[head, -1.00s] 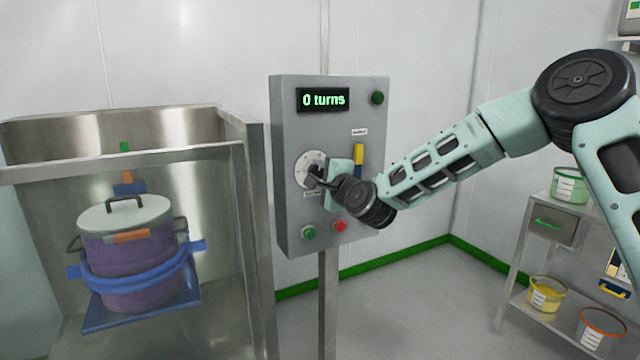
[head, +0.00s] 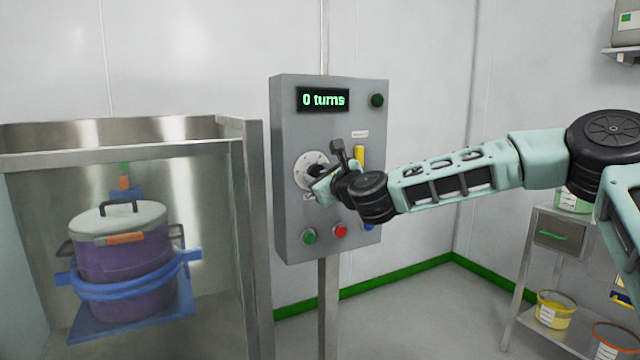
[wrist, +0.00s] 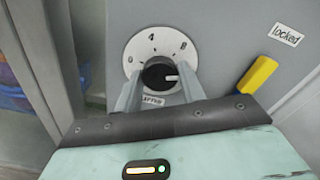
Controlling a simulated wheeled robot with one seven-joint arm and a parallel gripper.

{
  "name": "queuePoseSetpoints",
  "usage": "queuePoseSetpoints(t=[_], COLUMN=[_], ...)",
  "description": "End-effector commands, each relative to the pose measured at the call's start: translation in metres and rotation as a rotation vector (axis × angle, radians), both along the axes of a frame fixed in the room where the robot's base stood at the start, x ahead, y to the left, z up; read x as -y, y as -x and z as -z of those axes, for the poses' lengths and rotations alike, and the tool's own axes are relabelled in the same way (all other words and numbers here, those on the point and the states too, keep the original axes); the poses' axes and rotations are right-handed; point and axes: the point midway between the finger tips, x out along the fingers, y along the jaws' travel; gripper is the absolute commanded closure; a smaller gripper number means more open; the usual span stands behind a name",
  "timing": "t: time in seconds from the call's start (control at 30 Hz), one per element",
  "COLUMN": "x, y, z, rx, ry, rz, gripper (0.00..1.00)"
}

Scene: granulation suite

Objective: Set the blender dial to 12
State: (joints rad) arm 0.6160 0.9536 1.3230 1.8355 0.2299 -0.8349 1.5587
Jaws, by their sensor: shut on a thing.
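The blender dial is a black knob (wrist: 158,74) on a round white numbered plate (wrist: 133,50), on the grey control panel (head: 290,120). In the wrist view 4 and 8 are readable; the knob's white pointer faces right, past the 8, and the mark there is hidden by a finger. My gripper (wrist: 160,88) is shut on the knob, one finger on each side. In the head view my gripper (head: 319,174) partly covers the plate (head: 306,160). The panel display (head: 323,100) reads "0 turns".
A yellow handle (wrist: 256,75) stands right of the dial by a "locked" label (wrist: 286,34). Green (head: 309,236) and red (head: 340,230) buttons sit below. Left is a steel-framed enclosure (head: 130,155) with a purple lidded vessel (head: 125,262). A shelf (head: 540,212) with tubs is at right.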

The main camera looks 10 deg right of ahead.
Motion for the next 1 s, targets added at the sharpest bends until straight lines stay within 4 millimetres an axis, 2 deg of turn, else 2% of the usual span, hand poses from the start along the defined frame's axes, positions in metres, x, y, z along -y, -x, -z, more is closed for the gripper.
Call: queuePoseSetpoints(t=[0.03,0.4,1.0], x=[0.0012,0.0008,0.0007], y=[-0.0004,-0.0002,-0.0002], z=[0.0057,0.0042,0.0026], rx=[-0.015,-0.075,-0.097], ry=[-0.042,-0.266,-0.344], rz=[0.002,0.001,0.001], gripper=[0.83,0.83,0.83])
